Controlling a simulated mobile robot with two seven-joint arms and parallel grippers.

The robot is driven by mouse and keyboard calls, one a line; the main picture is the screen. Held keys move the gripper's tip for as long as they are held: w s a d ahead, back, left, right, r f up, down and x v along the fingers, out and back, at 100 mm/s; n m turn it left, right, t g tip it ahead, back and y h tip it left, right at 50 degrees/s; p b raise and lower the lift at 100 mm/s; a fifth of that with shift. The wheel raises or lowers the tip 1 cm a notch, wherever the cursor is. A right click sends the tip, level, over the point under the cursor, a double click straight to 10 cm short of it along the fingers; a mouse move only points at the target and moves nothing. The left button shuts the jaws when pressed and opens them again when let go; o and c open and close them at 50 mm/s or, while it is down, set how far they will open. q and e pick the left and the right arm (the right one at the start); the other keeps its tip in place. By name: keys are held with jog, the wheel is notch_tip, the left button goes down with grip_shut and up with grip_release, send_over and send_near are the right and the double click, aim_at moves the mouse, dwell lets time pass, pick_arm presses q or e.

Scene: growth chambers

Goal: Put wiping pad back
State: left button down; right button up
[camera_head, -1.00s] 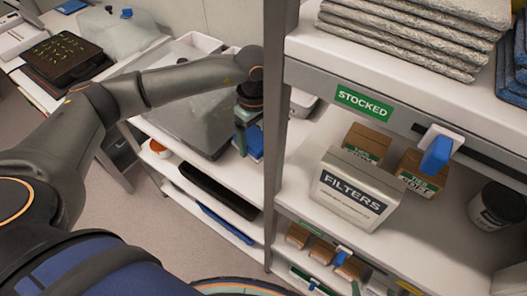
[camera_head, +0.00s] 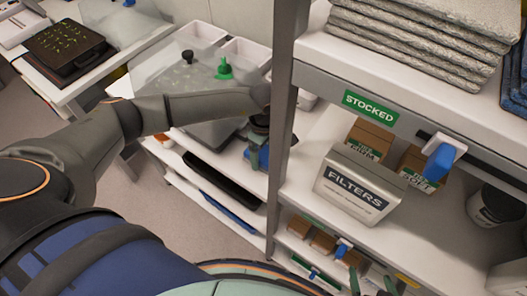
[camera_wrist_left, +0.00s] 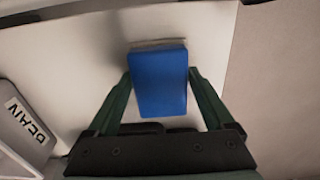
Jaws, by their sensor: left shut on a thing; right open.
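The wiping pad, a blue block with a pale edge, shows in the left wrist view (camera_wrist_left: 160,82) between the fingers of my left gripper (camera_wrist_left: 160,92). My left gripper is shut on it. In the head view my left gripper (camera_head: 256,158) is low beside the shelf's grey post, over the white bench, with part of the blue pad (camera_head: 262,160) showing; the post stands close on its right. In the wrist view the pad is over a white surface. My right gripper (camera_head: 371,284) shows only its green fingertips, apart and empty, at the bottom edge of the head view.
The grey post (camera_head: 284,120) stands right of my left gripper. The shelf holds a FILTERS box (camera_head: 358,188), small cartons and a blue-and-white thing (camera_head: 440,155) on its edge. A clear-lidded tray (camera_head: 185,85) and a green-topped item (camera_head: 224,70) are behind my left forearm.

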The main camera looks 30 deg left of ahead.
aim_at(264, 153)
pick_arm(q)
jog(key=shift+f, duration=0.1)
jog(key=shift+f, duration=0.15)
grip_release()
jog(key=shift+r, duration=0.35)
notch_tip(264, 153, up, 12)
jog(key=b, duration=0.1)
jog(key=shift+w+d+f, duration=0.1)
